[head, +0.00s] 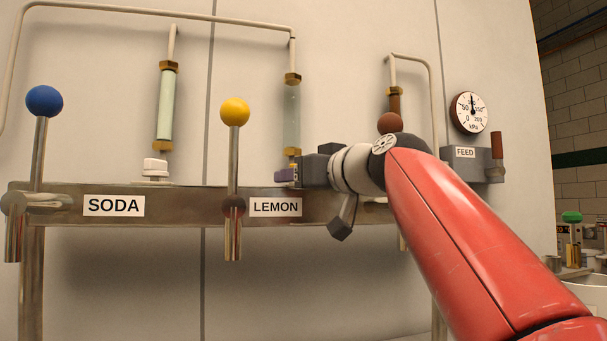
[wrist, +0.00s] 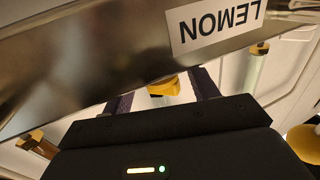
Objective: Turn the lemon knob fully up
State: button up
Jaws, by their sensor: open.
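The lemon knob is mostly hidden by my gripper in the head view; a small yellow part (head: 293,166) shows just above the fingers, under the lemon sight glass (head: 291,108). In the wrist view a yellow piece (wrist: 163,84), apparently the knob, with a pale patch beside it, shows between the two dark fingers. My gripper (head: 287,176) is open around that spot, level with the top of the rail. It also shows in the wrist view (wrist: 162,92). Contact and the knob's setting cannot be told. The LEMON label (head: 275,207) is just below; it appears upside down in the wrist view (wrist: 215,22).
The metal rail (head: 170,207) runs below the gripper. The yellow-ball tap handle (head: 235,112) stands close to its left. Farther left are the white soda knob (head: 155,168) and blue-ball handle (head: 44,101). A brown-ball handle (head: 391,123) and pressure gauge (head: 469,112) are to the right.

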jog(key=c, duration=0.9)
jog(key=shift+a+r+h, duration=0.1)
jog(key=shift+h, duration=0.2)
jog(key=shift+s+a+m+t+h+p, duration=0.1)
jog(key=shift+m+t+h+p, duration=0.45)
jog(key=shift+m+h, duration=0.35)
jog(key=shift+a+m+t+h+p, duration=0.1)
jog(key=shift+m+t+h+p, duration=0.25)
jog(key=shift+m+h+p, duration=0.55)
jog(key=shift+a+m+t+h+b, duration=0.15)
jog(key=shift+m+h, duration=0.35)
jog(key=shift+h, duration=0.55)
jog(key=shift+d+m+t+h+b, duration=0.15)
jog(key=shift+m+h, duration=0.35)
jog(key=shift+h, duration=0.55)
jog(key=shift+a+h, duration=0.1)
jog(key=shift+h, duration=0.2)
jog(key=o, duration=0.9)
